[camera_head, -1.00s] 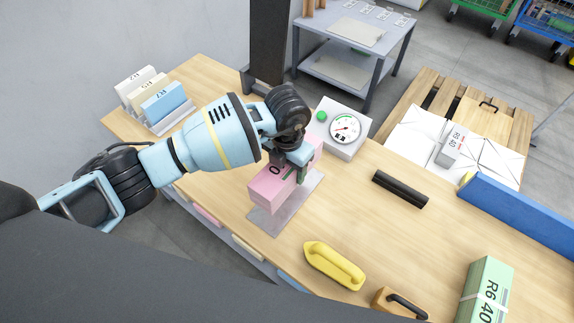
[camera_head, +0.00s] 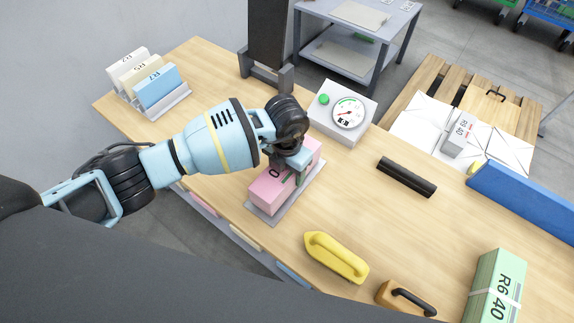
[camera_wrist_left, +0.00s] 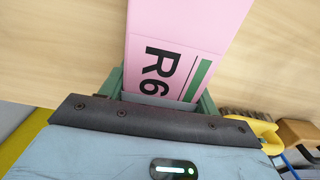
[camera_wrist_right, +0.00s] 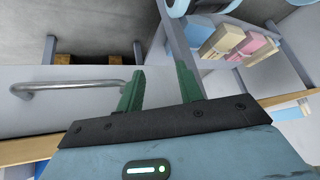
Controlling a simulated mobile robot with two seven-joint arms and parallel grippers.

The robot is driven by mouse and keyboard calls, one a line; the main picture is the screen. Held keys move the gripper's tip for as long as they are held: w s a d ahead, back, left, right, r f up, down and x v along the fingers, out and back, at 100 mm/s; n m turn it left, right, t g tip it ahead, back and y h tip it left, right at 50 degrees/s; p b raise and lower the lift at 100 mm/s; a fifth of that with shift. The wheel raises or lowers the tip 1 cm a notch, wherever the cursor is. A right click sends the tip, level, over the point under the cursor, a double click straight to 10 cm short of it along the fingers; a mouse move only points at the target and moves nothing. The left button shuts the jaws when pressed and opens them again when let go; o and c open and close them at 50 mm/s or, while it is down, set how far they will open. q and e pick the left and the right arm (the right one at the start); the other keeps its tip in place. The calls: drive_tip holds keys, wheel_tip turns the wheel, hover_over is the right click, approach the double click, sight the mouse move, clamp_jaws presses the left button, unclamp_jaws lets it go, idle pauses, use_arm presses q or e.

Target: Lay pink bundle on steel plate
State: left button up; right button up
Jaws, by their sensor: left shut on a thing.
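The pink bundle (camera_head: 271,190) lies along the steel plate (camera_head: 263,219) on the wooden table, left of centre in the head view. The plate's grey edge shows around the bundle's near end and right side. My left gripper (camera_head: 295,172) is shut on the bundle from above, near its far end. In the left wrist view the bundle (camera_wrist_left: 185,35) carries a black R6 mark and a green stripe between the green fingers. My right gripper (camera_wrist_right: 162,88) shows only in its own wrist view, with its green fingers apart and nothing between them.
A dial box (camera_head: 343,112) stands just behind the plate. A black bar (camera_head: 407,177), a yellow-handled tool (camera_head: 336,257) and a green bundle (camera_head: 494,290) lie to the right. A card rack (camera_head: 155,92) stands at the back left. A metal bar handle (camera_wrist_right: 75,86) is close to my right gripper.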

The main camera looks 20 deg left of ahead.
use_arm(q)
drive_tip(key=shift+w+f+b, duration=0.1)
drive_tip(key=shift+f+b, duration=0.2)
drive_tip(key=shift+f, duration=0.25)
idle(0.7)
drive_tip(key=o, duration=1.6)
drive_tip(key=shift+o, duration=1.2)
drive_tip(key=shift+f, duration=0.15)
drive_tip(key=shift+r+p, duration=0.35)
drive_tip(key=shift+r, duration=3.7)
